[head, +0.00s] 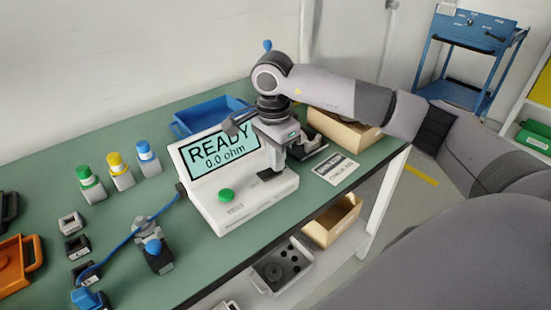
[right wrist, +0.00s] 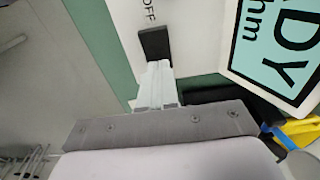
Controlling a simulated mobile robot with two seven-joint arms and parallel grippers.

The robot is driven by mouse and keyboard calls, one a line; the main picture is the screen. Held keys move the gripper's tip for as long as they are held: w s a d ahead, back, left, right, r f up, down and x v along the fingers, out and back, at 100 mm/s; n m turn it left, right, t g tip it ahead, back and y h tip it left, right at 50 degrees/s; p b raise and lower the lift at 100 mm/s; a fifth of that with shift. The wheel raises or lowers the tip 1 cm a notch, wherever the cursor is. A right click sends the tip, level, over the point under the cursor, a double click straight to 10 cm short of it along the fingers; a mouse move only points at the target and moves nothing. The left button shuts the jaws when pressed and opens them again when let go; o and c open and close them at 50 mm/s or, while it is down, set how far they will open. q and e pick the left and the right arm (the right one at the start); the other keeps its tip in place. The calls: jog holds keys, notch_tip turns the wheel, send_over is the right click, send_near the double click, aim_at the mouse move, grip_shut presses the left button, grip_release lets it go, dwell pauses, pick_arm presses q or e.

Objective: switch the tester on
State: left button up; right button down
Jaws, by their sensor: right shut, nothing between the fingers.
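The tester (head: 250,208) is a white box on the green bench, with a green button marked TEST on top. Its display (head: 222,150) is lit and reads READY, 0.0 ohm. The black switch (right wrist: 155,43) shows in the right wrist view, with the word OFF printed beside it. My right gripper (head: 268,173) is shut and empty, pointing down over the tester's right part. In the right wrist view its fingertips (right wrist: 155,66) are at the switch's near edge; I cannot tell whether they touch. My left gripper is not in view.
A blue tray (head: 195,116) lies behind the tester and a cardboard box (head: 345,132) to the right. A printed card (head: 336,168) lies beside the tester. A blue cable (head: 130,247) runs along the left. Green, yellow and blue-capped bottles (head: 120,171) stand back left.

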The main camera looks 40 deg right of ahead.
aim_at(269, 173)
jog(key=shift+s+a+f, duration=0.1)
jog(key=shift+a+f, duration=0.05)
jog(key=shift+a, duration=0.05)
jog(key=shift+a, duration=0.15)
jog(key=shift+a+r, duration=0.2)
jog(key=shift+a, duration=0.35)
jog(key=shift+r+p, duration=0.35)
jog(key=shift+p, duration=0.1)
jog(key=r+p, duration=0.2)
jog(key=r, duration=0.2)
jog(key=shift+a+p, duration=0.25)
jog(key=shift+p, duration=0.15)
notch_tip(269, 173, up, 9)
jog(key=a, duration=0.1)
jog(key=shift+r+b, duration=0.15)
jog(key=shift+b, duration=0.3)
